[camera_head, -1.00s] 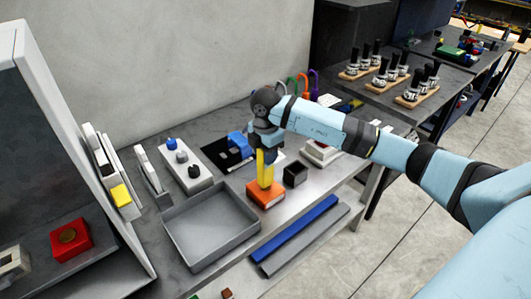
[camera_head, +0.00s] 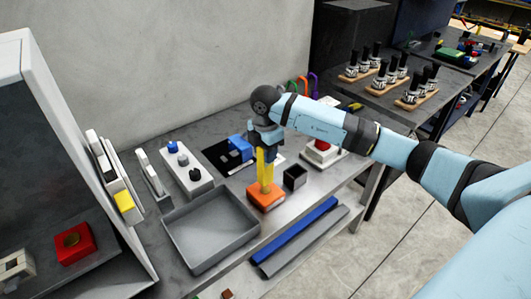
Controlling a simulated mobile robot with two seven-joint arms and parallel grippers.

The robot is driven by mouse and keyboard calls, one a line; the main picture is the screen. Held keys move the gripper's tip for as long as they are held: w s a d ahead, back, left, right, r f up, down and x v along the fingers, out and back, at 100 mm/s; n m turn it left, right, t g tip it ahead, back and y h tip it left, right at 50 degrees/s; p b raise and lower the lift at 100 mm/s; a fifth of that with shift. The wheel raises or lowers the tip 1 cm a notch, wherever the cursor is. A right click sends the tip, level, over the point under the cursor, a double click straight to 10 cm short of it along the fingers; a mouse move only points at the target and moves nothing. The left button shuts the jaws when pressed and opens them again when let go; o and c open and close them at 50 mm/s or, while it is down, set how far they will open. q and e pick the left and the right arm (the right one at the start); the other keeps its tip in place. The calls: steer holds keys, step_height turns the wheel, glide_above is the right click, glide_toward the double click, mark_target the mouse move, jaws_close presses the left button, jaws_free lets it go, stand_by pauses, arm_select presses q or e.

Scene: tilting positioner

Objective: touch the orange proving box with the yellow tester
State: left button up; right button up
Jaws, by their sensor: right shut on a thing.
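The orange proving box (camera_head: 267,198) sits on the grey bench, just right of the grey tray. My right gripper (camera_head: 265,150) is above it and shut on the yellow tester (camera_head: 265,172). The tester is upright and its lower end is at the top of the orange box. It looks to be touching the box or very close to it; I cannot tell which. The tester's upper part is hidden by the gripper. My left gripper is not in view.
An empty grey tray (camera_head: 175,222) lies left of the box. A small black open cube (camera_head: 295,177) stands close to its right. A blue bar (camera_head: 293,229) lies along the front. A white block with knobs (camera_head: 188,170) and a red button (camera_head: 322,145) are farther back.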

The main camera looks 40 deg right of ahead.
steer(key=shift+r+p, duration=1.3)
steer(key=shift+r, duration=1.1)
